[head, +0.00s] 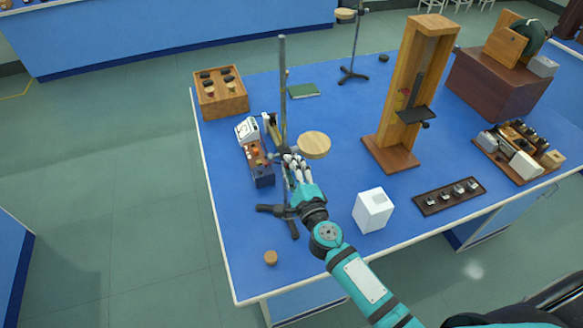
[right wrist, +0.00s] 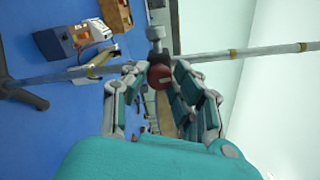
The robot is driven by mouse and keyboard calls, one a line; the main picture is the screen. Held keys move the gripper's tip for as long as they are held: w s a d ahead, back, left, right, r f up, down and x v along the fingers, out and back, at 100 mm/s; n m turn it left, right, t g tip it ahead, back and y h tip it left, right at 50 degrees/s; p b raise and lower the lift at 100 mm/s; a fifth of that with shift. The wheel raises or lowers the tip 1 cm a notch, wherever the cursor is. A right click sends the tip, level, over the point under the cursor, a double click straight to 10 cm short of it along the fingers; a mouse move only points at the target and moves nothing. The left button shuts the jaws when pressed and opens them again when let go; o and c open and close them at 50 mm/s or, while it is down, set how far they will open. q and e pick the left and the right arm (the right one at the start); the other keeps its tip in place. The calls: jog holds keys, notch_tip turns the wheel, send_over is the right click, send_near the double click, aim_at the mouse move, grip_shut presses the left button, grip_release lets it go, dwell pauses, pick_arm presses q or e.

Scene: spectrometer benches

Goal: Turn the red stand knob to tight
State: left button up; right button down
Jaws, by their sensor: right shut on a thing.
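The red stand knob (right wrist: 160,76) shows in the right wrist view as a dark red round end beside the grey rod (right wrist: 235,54) of the stand. My right gripper (right wrist: 158,80) has its fingers on both sides of the knob and is shut on it. In the head view my right gripper (head: 292,162) is at the stand's upright rod (head: 283,90), above the dark tripod base (head: 276,209). The knob is hidden there behind the fingers. The knob's turn angle cannot be told. My left gripper is not in view.
A round wooden disc (head: 313,145) is close right of my fingers. A blue instrument box (head: 262,176) is close left. A white block (head: 373,210) stands right of my forearm, and a tall wooden frame (head: 390,150) behind it. The front left of the blue bench is mostly clear.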

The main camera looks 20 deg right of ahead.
jog(key=c, duration=1.1)
grip_release()
jog(key=shift+o, duration=0.2)
jog(key=s, duration=1.2)
jog(key=shift+d, duration=0.25)
